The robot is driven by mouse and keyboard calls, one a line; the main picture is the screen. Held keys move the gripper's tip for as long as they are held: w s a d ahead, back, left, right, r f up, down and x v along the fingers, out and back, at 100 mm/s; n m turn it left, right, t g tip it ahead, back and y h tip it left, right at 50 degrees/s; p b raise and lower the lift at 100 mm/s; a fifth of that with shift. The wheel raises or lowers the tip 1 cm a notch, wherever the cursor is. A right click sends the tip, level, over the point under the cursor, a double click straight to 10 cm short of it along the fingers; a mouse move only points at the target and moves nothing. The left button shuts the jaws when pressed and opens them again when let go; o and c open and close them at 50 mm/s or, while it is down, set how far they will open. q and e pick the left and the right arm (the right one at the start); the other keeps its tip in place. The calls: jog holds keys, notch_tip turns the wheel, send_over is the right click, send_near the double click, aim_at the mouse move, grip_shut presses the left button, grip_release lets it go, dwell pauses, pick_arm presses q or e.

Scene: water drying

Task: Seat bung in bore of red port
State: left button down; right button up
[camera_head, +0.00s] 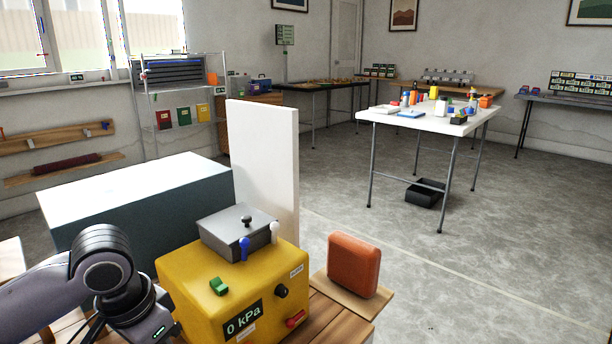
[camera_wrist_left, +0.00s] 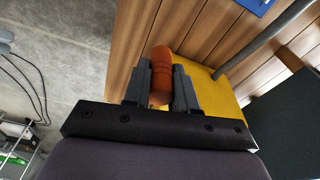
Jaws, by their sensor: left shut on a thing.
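An orange-red ribbed bung (camera_wrist_left: 162,66) shows in the left wrist view. My left gripper (camera_wrist_left: 161,84) is shut on it, one finger on each side, and its far end sticks out past the fingertips. In the head view my left arm comes in at the lower left, and its fingers and the bung are out of sight there. A yellow machine (camera_head: 205,280) with a "0 kPa" display stands at the bottom centre. A small red fitting (camera_head: 295,318) sits low on its front; I cannot tell whether it is the red port, and no bore is visible. My right gripper is not in view.
A grey box (camera_head: 236,228) with a black knob, and blue and white levers beside it, tops the machine. An orange-red block (camera_head: 354,264) stands on a board to the right. A white panel (camera_head: 264,160) rises behind. Open floor lies at the right.

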pick_arm(q)
jog(key=n, duration=0.3)
jog(key=s+r+n, duration=0.1)
jog(key=n, duration=0.1)
jog(key=shift+y, duration=0.4)
notch_tip(320, 180, up, 21)
jog(key=p, duration=2.4)
jog(key=shift+r+n, duration=0.15)
jog(key=shift+n, duration=0.25)
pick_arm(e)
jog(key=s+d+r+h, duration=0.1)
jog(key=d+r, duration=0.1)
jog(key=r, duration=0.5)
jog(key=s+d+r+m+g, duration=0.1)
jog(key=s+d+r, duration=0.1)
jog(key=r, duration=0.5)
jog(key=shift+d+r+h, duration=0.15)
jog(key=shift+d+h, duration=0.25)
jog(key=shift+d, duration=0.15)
pick_arm(q)
jog(key=shift+a, duration=0.15)
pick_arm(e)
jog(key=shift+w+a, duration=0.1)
